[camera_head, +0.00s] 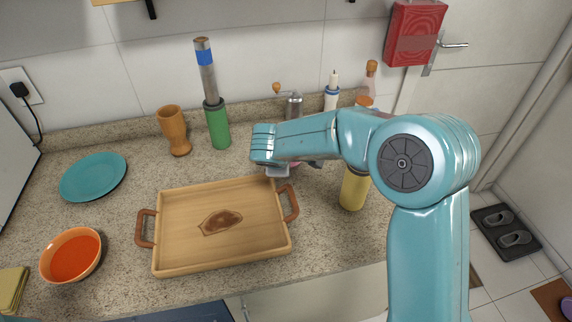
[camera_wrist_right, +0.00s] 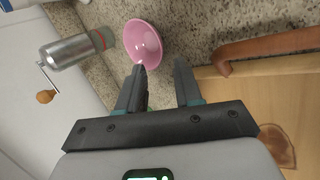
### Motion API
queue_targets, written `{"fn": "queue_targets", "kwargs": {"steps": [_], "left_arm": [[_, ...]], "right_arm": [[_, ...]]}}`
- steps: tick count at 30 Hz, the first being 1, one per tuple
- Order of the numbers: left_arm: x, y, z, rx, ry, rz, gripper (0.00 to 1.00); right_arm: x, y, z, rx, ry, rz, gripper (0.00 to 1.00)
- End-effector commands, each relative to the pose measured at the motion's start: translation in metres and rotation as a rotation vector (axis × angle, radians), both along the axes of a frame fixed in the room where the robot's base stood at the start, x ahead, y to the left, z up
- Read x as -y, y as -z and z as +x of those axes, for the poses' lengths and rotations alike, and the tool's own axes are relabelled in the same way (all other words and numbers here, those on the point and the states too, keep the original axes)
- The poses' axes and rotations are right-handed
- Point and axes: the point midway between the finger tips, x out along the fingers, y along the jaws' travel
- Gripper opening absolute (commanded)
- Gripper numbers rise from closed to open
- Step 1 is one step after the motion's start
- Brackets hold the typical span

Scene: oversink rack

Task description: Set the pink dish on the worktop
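The pink dish (camera_wrist_right: 144,42) is a small round bowl in the right wrist view, just beyond my right fingertips. It appears to stand on the speckled worktop (camera_wrist_right: 195,22) near the backsplash, though its base is not clear. My right gripper (camera_wrist_right: 160,64) has its fingers apart with nothing visible held between them. The left finger in that view overlaps the dish's near rim; I cannot tell whether they touch. In the head view my right arm hides most of the dish and the gripper. My left gripper is not in view.
A wooden tray (camera_head: 180,256) with brown handles lies at the front. A metal grinder (camera_wrist_right: 72,50) stands close beside the dish. A yellow container (camera_head: 354,188), a green holder (camera_head: 217,128), a wooden cup (camera_head: 173,130), a teal plate (camera_head: 93,177) and an orange bowl (camera_head: 71,257) surround it.

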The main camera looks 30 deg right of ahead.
Motion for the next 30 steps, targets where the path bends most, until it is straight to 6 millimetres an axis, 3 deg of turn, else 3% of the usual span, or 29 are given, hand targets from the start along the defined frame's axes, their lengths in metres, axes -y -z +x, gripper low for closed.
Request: {"fn": "queue_targets", "kwargs": {"steps": [4, 9, 25, 30], "left_arm": [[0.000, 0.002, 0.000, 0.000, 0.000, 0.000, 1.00], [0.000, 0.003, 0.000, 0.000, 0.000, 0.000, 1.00], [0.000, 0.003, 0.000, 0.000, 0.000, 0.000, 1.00], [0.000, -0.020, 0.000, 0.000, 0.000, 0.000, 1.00]], "right_arm": [[-0.012, -0.025, -0.014, 0.003, -0.001, -0.001, 0.35], [-0.018, -0.038, -0.023, 0.000, 0.000, 0.000, 0.35], [-0.019, -0.041, -0.024, -0.001, 0.001, 0.000, 0.35], [-0.019, -0.064, -0.024, 0.000, 0.000, 0.000, 0.35]]}}
